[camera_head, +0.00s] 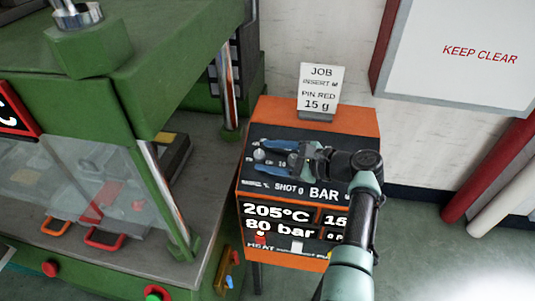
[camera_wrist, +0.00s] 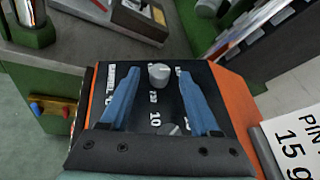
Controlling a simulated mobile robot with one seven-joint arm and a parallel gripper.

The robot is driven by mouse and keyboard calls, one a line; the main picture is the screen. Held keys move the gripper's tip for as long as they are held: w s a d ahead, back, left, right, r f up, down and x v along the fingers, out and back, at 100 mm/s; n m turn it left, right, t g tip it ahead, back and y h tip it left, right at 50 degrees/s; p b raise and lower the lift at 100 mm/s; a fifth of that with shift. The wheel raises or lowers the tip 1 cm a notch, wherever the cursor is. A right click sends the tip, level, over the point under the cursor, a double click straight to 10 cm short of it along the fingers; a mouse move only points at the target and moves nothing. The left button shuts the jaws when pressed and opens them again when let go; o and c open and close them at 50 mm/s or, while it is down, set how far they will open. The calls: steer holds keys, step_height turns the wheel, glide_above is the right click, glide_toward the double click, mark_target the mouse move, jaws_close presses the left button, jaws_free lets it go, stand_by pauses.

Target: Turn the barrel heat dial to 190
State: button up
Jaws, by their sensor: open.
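The barrel heat dial (camera_head: 259,154) is a small grey knob at the left of the black panel on the orange machine (camera_head: 350,112). In the wrist view the dial (camera_wrist: 159,75) stands between the far ends of two blue fingers, with a partly hidden label like "BARREL" to its left. My gripper (camera_head: 258,159) is open over the panel; it also shows in the wrist view (camera_wrist: 160,72). I see no finger touching the dial, and its pointer is too small to read. The display (camera_head: 278,221) reads 205°C and 80 bar.
A second grey dial (camera_wrist: 172,128) lies nearer my wrist, partly hidden, beside a "10" mark. A green press (camera_head: 120,95) stands close on the left. Bare floor shows at the right.

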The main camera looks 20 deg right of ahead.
steer(key=v, duration=1.2)
